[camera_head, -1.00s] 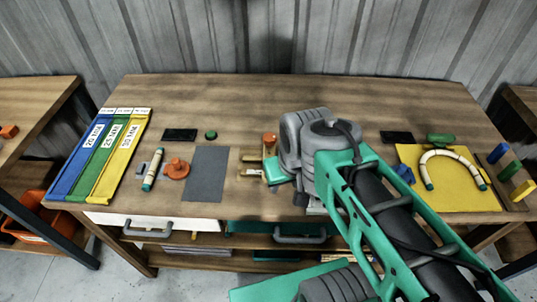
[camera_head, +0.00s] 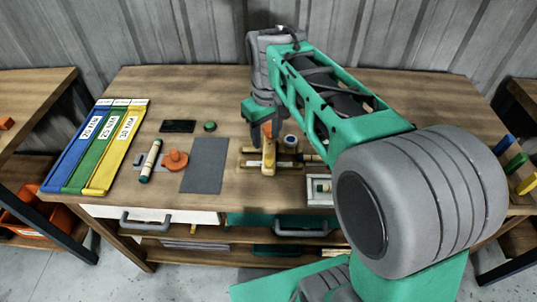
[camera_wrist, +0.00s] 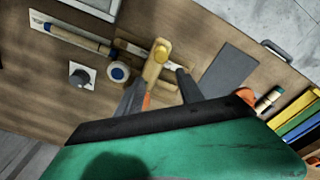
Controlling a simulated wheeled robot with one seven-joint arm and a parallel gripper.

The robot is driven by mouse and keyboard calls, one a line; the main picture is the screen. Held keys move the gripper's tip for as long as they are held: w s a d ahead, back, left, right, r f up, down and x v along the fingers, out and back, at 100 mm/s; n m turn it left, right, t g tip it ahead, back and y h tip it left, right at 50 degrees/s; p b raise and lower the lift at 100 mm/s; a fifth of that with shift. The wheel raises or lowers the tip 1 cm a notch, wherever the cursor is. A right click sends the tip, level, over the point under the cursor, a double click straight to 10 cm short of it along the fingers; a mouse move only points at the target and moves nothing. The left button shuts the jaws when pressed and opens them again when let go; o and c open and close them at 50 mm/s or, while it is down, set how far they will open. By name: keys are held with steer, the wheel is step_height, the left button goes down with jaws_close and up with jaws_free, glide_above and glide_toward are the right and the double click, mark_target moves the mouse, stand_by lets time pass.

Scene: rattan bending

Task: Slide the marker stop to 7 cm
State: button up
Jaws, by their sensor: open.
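A yellow-tan upright piece (camera_head: 268,157) with a rounded yellow end stands across a low wooden rail (camera_head: 288,163) near the table's middle; it looks like the marker stop. It also shows in the wrist view (camera_wrist: 155,65). An orange part (camera_head: 267,130) shows by it, partly hidden by my fingers. My gripper (camera_head: 264,128) is open above the rail, pointing down. In the wrist view the dark fingers (camera_wrist: 161,82) are spread on either side of the yellow piece; I cannot tell whether they touch it. No scale marks are readable.
A white-and-blue round piece (camera_head: 290,140) and a rattan stick (camera_wrist: 75,38) lie close beside the rail. A grey mat (camera_head: 205,165), an orange knob (camera_head: 175,160) and labelled trays (camera_head: 95,145) lie left. My arm hides the table's right part.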

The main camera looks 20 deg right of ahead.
mark_target(269, 156)
steer(key=s+r+n+g, duration=0.1)
steer(key=s+r+n, duration=0.1)
steer(key=n, duration=0.1)
steer(key=shift+f, duration=0.15)
step_height(269, 156, down, 7)
steer(key=shift+f, duration=0.2)
jaws_close()
stand_by(1.3)
